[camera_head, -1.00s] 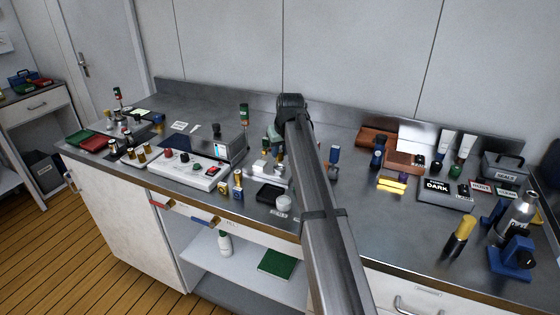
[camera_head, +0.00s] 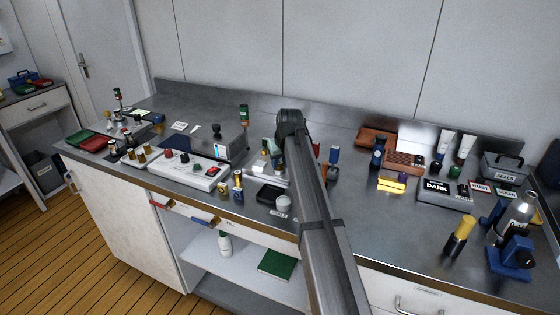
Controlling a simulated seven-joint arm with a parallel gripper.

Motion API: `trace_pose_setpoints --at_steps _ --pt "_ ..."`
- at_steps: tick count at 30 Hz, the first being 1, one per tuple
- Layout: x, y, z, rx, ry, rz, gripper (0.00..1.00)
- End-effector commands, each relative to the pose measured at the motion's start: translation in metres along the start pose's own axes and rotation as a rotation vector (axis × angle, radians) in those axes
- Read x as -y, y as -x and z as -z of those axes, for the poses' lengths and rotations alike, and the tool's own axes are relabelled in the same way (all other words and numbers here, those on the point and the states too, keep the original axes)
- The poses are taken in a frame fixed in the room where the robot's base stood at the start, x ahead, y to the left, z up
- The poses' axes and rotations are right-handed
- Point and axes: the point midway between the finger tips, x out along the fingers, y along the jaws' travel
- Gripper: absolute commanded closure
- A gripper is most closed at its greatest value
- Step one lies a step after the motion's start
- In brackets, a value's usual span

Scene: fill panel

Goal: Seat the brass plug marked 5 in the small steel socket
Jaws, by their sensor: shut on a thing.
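My gripper (camera_head: 279,152) is at the far end of my arm, over the middle of the bench, mostly hidden by my wrist. It is shut on what looks like a small brass plug, whose mark cannot be read. Below and left of it is a cluster of pale fittings (camera_head: 262,171) by the white panel; the small steel socket cannot be told apart there. Several other brass plugs (camera_head: 141,156) stand at the left of the bench. Two brass and blue pieces (camera_head: 237,184) stand near the front edge.
A white panel with knobs (camera_head: 188,172) and a grey meter box (camera_head: 218,143) lie left of my gripper. A dark tray (camera_head: 270,193) and white round cap (camera_head: 283,203) are at the front edge. Right are a yellow-tipped cylinder (camera_head: 459,235) and blue stand (camera_head: 512,259).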

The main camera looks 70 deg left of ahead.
Motion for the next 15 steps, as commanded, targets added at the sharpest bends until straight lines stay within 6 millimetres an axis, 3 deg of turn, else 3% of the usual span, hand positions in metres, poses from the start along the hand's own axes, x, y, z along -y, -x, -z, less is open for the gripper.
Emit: trace_pose_setpoints --at_steps 5,6,13,15 --pt "0.0003 -0.0091 -0.0051 0.009 0.0 0.001 1.0" --pt "0.0004 -0.0101 -0.0058 0.011 0.0 0.001 0.71" --pt "0.0006 -0.011 -0.0072 0.017 0.0 0.002 0.49" --pt "0.0006 -0.0079 -0.0058 0.017 0.001 0.002 0.47"
